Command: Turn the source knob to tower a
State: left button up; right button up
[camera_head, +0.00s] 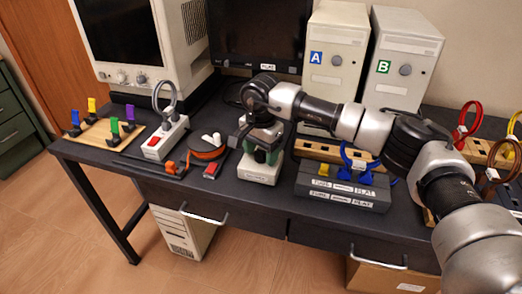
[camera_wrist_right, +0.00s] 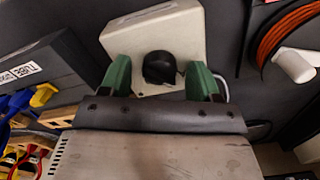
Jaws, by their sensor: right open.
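The source knob (camera_wrist_right: 160,68) is a round black knob on a small off-white box in the right wrist view. The box (camera_head: 258,174) stands near the front of the dark desk in the head view, where my gripper largely covers the knob. My right gripper (camera_head: 261,154) is open above the box. In the right wrist view its green fingers (camera_wrist_right: 160,80) stand on either side of the knob, with a gap on each side. Tower A (camera_head: 334,60) is a beige computer tower with a blue "A" label, beside tower B (camera_head: 402,62) with a green "B". My left gripper is out of view.
A black switch box (camera_head: 343,194) with blue and yellow plugs stands right of the knob box. An orange cable coil (camera_head: 207,150) and a white power strip (camera_head: 166,137) lie left. Monitors (camera_head: 257,36) stand behind. Colored cables (camera_head: 470,118) hang in a wooden rack at right.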

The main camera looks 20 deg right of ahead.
aim_at(261, 151)
notch_tip(261, 151, up, 11)
dwell(0.5)
jog(key=shift+f, duration=0.15)
